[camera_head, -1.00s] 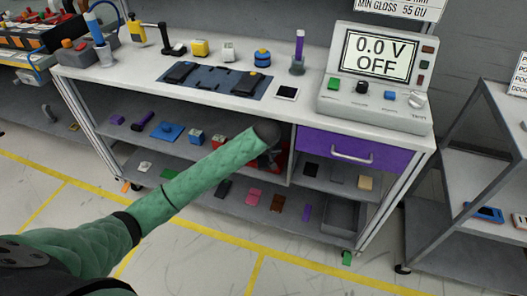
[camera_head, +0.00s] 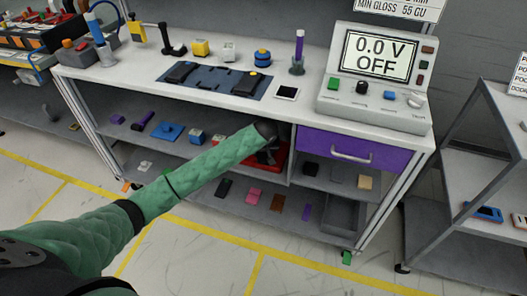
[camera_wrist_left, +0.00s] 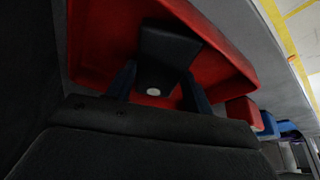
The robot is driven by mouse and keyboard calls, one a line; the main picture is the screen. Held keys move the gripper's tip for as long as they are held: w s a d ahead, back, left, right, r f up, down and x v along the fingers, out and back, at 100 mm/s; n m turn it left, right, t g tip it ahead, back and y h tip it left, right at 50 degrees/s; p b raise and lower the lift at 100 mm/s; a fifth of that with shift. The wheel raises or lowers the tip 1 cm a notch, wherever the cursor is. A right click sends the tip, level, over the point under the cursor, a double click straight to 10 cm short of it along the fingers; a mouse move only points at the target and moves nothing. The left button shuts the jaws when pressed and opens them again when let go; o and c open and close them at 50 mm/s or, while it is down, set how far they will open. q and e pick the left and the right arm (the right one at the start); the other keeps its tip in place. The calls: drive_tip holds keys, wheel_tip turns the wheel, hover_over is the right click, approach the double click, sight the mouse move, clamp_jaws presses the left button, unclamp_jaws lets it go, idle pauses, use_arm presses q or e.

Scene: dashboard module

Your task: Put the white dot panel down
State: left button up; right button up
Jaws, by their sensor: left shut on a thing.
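The white dot panel (camera_wrist_left: 168,48) shows in the left wrist view as a dark piece between the fingers, with a round white dot near its lower end. My left gripper (camera_wrist_left: 158,88) is shut on it. A red tray (camera_wrist_left: 225,55) is right behind the panel; I cannot tell if the panel touches it. In the head view my left gripper (camera_head: 268,153) is at the middle shelf under the bench top, in front of the red tray (camera_head: 281,161). The panel is hard to make out there against the dark gripper. My right gripper is not in view.
The bench top (camera_head: 315,66) is above the hand. The purple drawer (camera_head: 378,155) and a divider stand to the right. Several small parts, including a blue one (camera_head: 167,131), lie on the shelf to the left. More parts, like a pink one (camera_head: 254,195), lie on the lower shelf.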

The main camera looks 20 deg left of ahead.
sight(264, 154)
use_arm(q)
drive_tip(key=shift+f, duration=0.1)
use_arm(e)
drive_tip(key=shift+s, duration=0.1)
use_arm(q)
drive_tip(key=o, duration=1.1)
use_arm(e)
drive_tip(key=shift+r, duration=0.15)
use_arm(q)
drive_tip(key=v, duration=0.3)
drive_tip(key=shift+s+d, duration=0.1)
drive_tip(key=shift+s, duration=0.15)
drive_tip(key=s+d, duration=0.4)
drive_tip(key=s, duration=0.7)
drive_tip(key=s+d+f+m+h, duration=0.4)
drive_tip(key=s+d+f, duration=0.6)
drive_tip(key=s+f, duration=0.4)
drive_tip(key=s+d+f+m+t, duration=0.1)
drive_tip(key=s+f, duration=0.3)
drive_tip(key=s, duration=0.5)
drive_tip(key=s+d+f+m+t+h, duration=0.1)
drive_tip(key=s+f, duration=0.3)
drive_tip(key=s, duration=0.5)
drive_tip(key=shift+s+h, duration=0.3)
drive_tip(key=shift+s, duration=0.05)
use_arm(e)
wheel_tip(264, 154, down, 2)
use_arm(q)
drive_tip(key=shift+d, duration=0.1)
